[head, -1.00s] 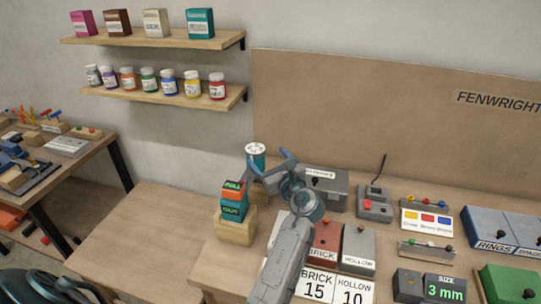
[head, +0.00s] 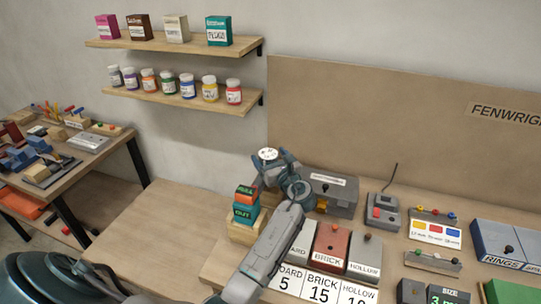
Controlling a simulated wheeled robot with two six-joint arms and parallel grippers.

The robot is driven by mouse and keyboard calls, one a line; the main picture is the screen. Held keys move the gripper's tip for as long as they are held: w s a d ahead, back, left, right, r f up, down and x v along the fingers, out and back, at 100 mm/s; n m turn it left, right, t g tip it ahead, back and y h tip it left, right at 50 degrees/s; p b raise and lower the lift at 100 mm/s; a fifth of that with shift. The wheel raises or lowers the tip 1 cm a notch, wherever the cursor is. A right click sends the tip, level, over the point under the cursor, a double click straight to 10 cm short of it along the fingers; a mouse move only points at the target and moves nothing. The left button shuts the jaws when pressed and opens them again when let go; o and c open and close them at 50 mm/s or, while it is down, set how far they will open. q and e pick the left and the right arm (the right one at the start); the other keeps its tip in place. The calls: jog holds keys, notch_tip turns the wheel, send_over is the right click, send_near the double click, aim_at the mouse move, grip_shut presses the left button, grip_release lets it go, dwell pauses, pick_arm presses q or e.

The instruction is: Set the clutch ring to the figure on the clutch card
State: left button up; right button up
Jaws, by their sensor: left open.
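A round white-topped piece with dark marks (head: 267,154), seemingly the clutch ring, sits above the wooden stand at the bench's left end. My left gripper (head: 270,170) is open, with its fingers close around or beside this piece and hiding its lower part. I cannot tell whether they touch it. An orange and teal block with lettered faces (head: 245,205) stands on the wooden stand (head: 244,232), just left of the gripper. A white card (head: 322,286) reads BOARD 5, BRICK 15, HOLLOW 10, cut by the bottom edge. My right gripper is not in view.
Grey and red-brown blocks (head: 331,246) with knobs stand right of my left arm. A grey switch box (head: 383,212) and blue boxes (head: 505,240) lie farther right. Bare wood (head: 150,230) is free at left.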

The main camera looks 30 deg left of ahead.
pick_arm(q)
jog(key=c, duration=1)
jog(key=n+g+y+b, duration=0.1)
jog(key=g, duration=0.1)
jog(key=n+g+b, duration=0.1)
jog(key=n+g, duration=0.1)
jog(key=g, duration=0.1)
jog(key=w+n+g+y+b, duration=0.1)
jog(key=n+g, duration=0.1)
jog(key=shift+d+f+g+y+b, duration=0.1)
jog(key=shift+d+g+y+b, duration=0.05)
jog(key=shift+g+y+b, duration=0.2)
jog(key=shift+w+n+g+h+b, duration=0.1)
jog(key=shift+n+g+h+b, duration=0.25)
jog(key=shift+n+g+b, duration=1.3)
jog(key=shift+w+n+g+h+b, duration=0.1)
jog(key=shift+n+g+h+b, duration=0.2)
jog(key=shift+n+g+b, duration=1.3)
jog(key=shift+m+g+p, duration=0.55)
jog(key=shift+g+p, duration=0.15)
jog(key=shift+p, duration=0.25)
jog(key=o, duration=1)
